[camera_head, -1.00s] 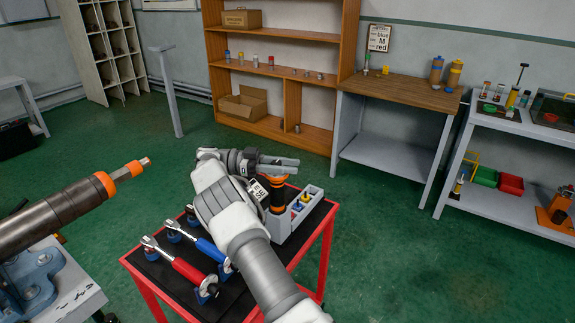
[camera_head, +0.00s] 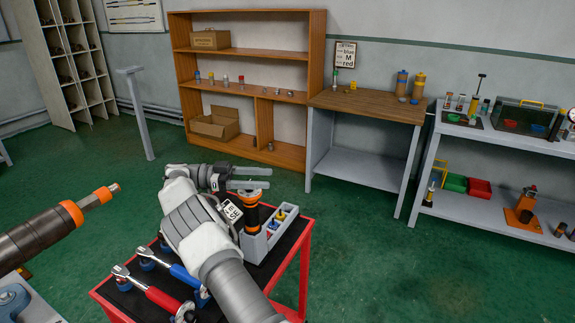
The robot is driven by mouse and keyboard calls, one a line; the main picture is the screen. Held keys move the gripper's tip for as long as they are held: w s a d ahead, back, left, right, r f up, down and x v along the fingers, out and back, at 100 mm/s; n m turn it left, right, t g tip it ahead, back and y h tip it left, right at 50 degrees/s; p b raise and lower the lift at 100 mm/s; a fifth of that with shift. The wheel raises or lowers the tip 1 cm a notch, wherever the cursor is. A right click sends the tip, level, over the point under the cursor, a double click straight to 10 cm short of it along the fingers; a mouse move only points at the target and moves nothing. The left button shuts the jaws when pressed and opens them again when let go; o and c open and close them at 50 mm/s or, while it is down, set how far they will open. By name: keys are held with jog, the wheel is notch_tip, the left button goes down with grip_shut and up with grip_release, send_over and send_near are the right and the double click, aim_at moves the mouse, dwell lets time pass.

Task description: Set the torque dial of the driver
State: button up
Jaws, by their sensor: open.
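The driver (camera_head: 251,216), a black upright tool with orange bands, stands at the grey holder on the red-framed cart. Its top is round and pale, with an orange band just below. My gripper (camera_head: 264,178) is open and empty, its two grey fingers pointing right just above the driver's top. I cannot tell whether a finger touches it. The dial's markings are too small to read. A white tag with dark lettering (camera_head: 231,211) is beside the driver, partly hidden by my arm.
The grey holder (camera_head: 257,248) also holds small coloured pieces. A red-handled wrench (camera_head: 163,299) and a blue-handled wrench (camera_head: 185,274) lie on the cart (camera_head: 303,270). A dark cylinder with orange bands (camera_head: 40,238) juts in from the left. Green floor is clear to the right.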

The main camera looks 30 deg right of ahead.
notch_tip(320, 180, up, 2)
jog(key=shift+r, duration=0.15)
jog(key=s+d+r, duration=0.6)
jog(key=s+d, duration=0.2)
jog(key=shift+s+r+b, duration=0.2)
jog(key=shift+r+b, duration=0.1)
jog(key=shift+d, duration=0.1)
